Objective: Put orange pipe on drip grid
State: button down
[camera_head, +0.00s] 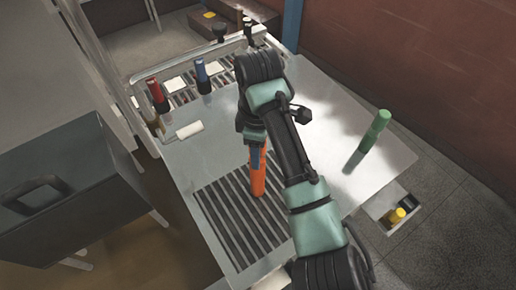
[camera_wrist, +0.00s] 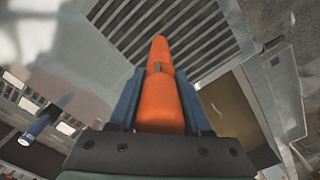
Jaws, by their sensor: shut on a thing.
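The orange pipe (camera_head: 257,178) is upright in the head view, with its lower end over the upper right part of the drip grid (camera_head: 229,232). My gripper (camera_head: 257,152) is shut on the upper part of the pipe. In the wrist view the orange pipe (camera_wrist: 160,95) lies between the two blue fingers of my gripper (camera_wrist: 160,102) and points toward the slatted drip grid (camera_wrist: 195,32). I cannot tell whether the pipe's lower end touches the grid.
A green pipe (camera_head: 375,131) stands at the right of the metal table. Red (camera_head: 157,93) and blue (camera_head: 202,75) handled things stand at the back left, near a white cylinder (camera_head: 189,130). A yellow piece (camera_head: 397,215) sits beyond the right edge. A dark box (camera_head: 65,185) stands left.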

jog(key=shift+c, duration=1.8)
grip_release()
